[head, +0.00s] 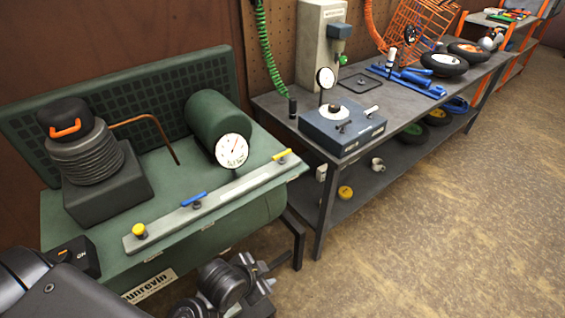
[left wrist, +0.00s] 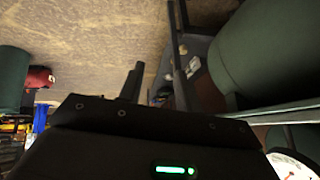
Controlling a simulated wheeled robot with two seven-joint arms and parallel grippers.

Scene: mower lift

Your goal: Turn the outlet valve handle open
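A pale bar (head: 215,203) lies along the front of the green compressor deck. It carries a blue lever handle (head: 193,199) near its middle, a yellow lever handle (head: 282,154) at its right end and a yellow knob (head: 139,231) at its left end. The frames do not show which is the outlet valve. What looks like my left gripper (head: 268,265) is low in front of the deck, apart from the handles. Its dark fingers (left wrist: 132,84) show in the left wrist view; their gap is unclear. My right gripper is not in view.
A white dial gauge (head: 233,150) stands behind the bar and shows in the left wrist view (left wrist: 292,166). A green tank (head: 220,244) lies under the deck. A grey workbench (head: 285,106) with tools stands to the right. The floor (head: 440,220) in front is clear.

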